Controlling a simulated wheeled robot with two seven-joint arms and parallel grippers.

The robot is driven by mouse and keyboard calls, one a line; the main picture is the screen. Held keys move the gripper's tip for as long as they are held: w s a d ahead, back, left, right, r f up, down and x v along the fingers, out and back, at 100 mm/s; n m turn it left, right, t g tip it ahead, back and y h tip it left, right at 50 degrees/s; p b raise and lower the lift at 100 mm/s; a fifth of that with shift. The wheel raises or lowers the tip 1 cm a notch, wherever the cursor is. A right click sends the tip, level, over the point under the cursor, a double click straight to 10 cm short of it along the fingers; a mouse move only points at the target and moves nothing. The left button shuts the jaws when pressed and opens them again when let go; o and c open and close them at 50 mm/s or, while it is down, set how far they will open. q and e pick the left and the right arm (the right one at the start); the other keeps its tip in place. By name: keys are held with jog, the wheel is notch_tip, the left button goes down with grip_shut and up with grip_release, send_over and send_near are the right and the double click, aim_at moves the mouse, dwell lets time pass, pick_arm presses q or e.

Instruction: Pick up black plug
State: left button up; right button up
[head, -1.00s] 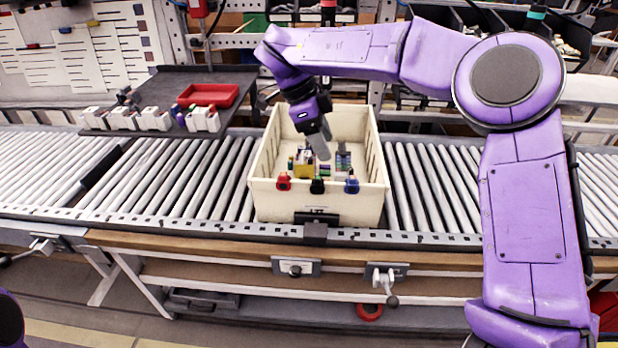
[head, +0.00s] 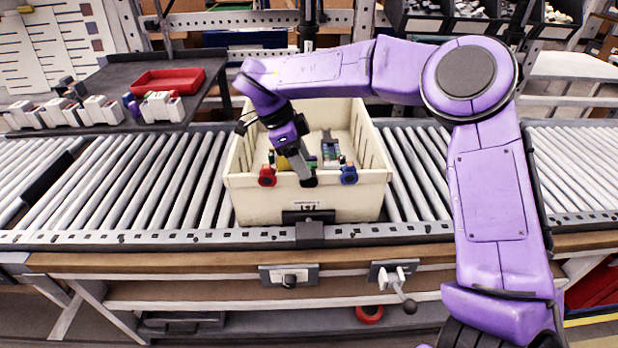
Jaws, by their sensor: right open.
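The black plug (head: 309,182) sits at the front rim of the cream crate (head: 345,198), between a red plug (head: 267,176) and a blue plug (head: 348,175). My right gripper (head: 306,176) points down at the black plug and overlaps it in the head view. Its jaws are open. The fingers partly hide the plug, and I cannot tell whether they touch it or stand around it. My left gripper is not in view.
The crate stands on a roller conveyor (head: 180,185) and holds several small coloured parts. A dark shelf (head: 205,85) at the back left carries a red tray (head: 168,79) and several white parts. The rollers beside the crate are clear.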

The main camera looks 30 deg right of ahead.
jog(key=x, duration=0.4)
jog(key=shift+w+d+f, duration=0.25)
jog(key=shift+f, duration=0.1)
jog(key=shift+s, duration=0.1)
jog(key=shift+c, duration=0.3)
grip_shut()
jog(key=shift+r, duration=0.5)
jog(key=v, duration=0.3)
jog(key=shift+s+d+r, duration=0.15)
jog(key=w+a+r+p, duration=0.1)
jog(key=a+r, duration=0.8)
jog(key=a, duration=0.4)
jog(key=shift+w+a, duration=0.15)
jog(key=shift+w, duration=0.2)
